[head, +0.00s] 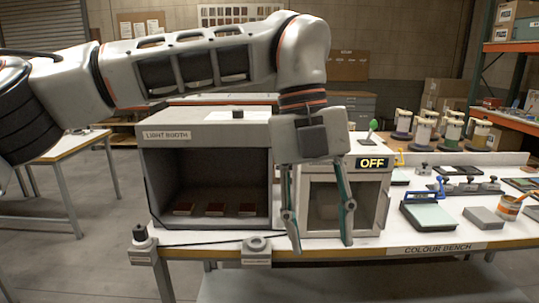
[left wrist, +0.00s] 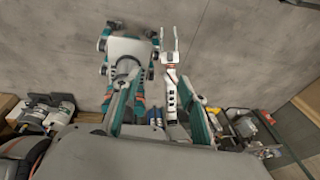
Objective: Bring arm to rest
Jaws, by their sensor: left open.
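My left arm comes in from the upper left of the head view, bends over the light booth and points its hand down. My left gripper (head: 321,240) is open. Its two fingers stand apart in front of the cabinet with the OFF display (head: 370,163), near the bench's front edge. Nothing shows between them. In the left wrist view both fingers of the left gripper (left wrist: 163,105) are spread, with grey floor beyond. A white and teal machine also shows there; I cannot tell which parts of it are mine. My right gripper does not show in the head view.
The light booth (head: 207,131) holds several dark red pieces. Several pots stand behind. A smaller table (head: 65,149) stands at the left.

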